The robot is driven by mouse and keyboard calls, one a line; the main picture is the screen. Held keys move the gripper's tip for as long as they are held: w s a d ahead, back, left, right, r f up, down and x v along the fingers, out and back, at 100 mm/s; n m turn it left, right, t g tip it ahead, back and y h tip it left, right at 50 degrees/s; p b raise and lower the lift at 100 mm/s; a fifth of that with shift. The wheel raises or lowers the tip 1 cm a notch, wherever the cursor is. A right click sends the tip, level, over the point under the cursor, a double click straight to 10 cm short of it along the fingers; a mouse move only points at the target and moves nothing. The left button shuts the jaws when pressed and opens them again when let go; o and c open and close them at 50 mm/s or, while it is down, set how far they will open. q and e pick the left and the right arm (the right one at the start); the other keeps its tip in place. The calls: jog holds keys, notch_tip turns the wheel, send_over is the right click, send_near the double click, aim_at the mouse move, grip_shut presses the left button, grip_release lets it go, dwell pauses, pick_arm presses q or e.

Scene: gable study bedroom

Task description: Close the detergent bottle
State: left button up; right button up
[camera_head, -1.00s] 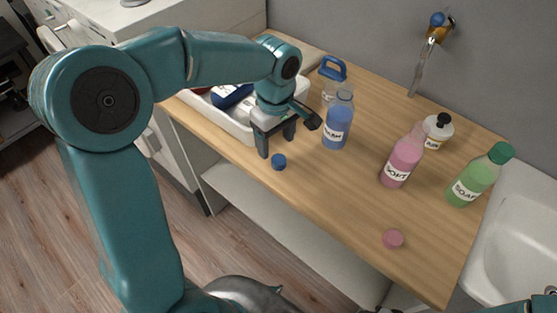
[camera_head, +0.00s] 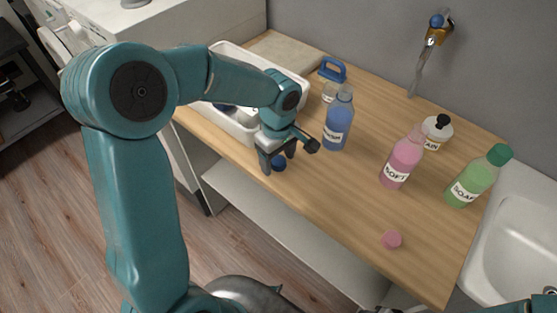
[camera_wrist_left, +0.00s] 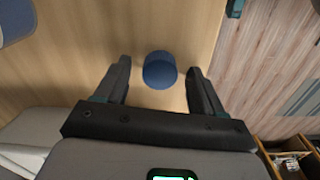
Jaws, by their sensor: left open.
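A small round blue cap (camera_head: 278,164) lies on the wooden counter near its front edge; it also shows in the left wrist view (camera_wrist_left: 160,70). My left gripper (camera_head: 277,162) is open, pointing down, with its fingers on either side of the cap and visible gaps between them. A blue bottle (camera_head: 338,124) with a white label stands upright and uncapped behind and right of the gripper; its label is hard to read. A pink bottle (camera_head: 402,162) labelled SOFT also stands uncapped. A pink cap (camera_head: 391,240) lies nearer the front edge.
A white bin (camera_head: 236,119) stands left of the gripper. A blue-handled container (camera_head: 331,80) stands behind the blue bottle. A white bottle with a black top (camera_head: 437,130) and a green capped bottle (camera_head: 475,178) stand at right, beside the sink (camera_head: 515,240). The front middle counter is clear.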

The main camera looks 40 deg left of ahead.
aim_at(278, 160)
pick_arm(q)
jog(key=c, duration=1.1)
notch_tip(278, 160, up, 20)
jog(key=shift+p, duration=0.55)
